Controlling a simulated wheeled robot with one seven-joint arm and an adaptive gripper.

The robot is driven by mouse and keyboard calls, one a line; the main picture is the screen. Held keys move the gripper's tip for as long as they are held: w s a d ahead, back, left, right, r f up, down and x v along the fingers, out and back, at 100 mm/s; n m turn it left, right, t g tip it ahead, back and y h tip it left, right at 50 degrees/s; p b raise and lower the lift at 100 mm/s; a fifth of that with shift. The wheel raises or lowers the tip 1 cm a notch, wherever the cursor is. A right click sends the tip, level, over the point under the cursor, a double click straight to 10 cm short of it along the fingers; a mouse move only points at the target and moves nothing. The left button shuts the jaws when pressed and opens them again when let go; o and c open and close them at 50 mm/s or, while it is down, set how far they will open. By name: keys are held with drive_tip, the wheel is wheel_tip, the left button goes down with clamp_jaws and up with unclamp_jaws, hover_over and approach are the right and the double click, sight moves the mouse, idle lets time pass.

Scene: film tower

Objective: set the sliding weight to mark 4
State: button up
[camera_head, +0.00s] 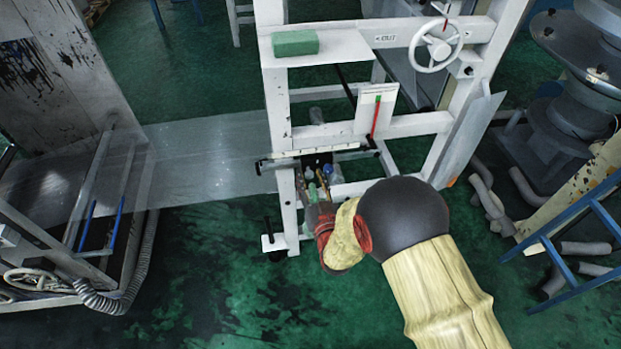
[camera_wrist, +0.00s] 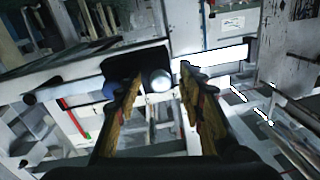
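The sliding weight is a dark block (camera_wrist: 122,66) with a round silvery knob (camera_wrist: 160,80) in the wrist view. In the head view a dark shape (camera_head: 316,160) sits just below the pale scale strip (camera_head: 330,150), partly hidden by my gripper (camera_head: 316,184). The scale strip also shows in the wrist view as a bright white bar (camera_wrist: 222,57) right of the weight. My gripper (camera_wrist: 161,76) is open, its yellowish-brown fingers on either side of the knob with gaps visible. Contact with the weight cannot be told. The mark numbers are unreadable.
A white frame (camera_head: 285,215) surrounds the scale. It carries a handwheel (camera_head: 436,45), a green block (camera_head: 294,43) on a shelf and a panel with a red pointer (camera_head: 375,115). A clear sheet (camera_head: 205,160) spans leftward. Pipes and a blue ladder (camera_head: 582,233) are at right.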

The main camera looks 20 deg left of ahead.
drive_tip(key=shift+c, duration=1.2)
clamp_jaws()
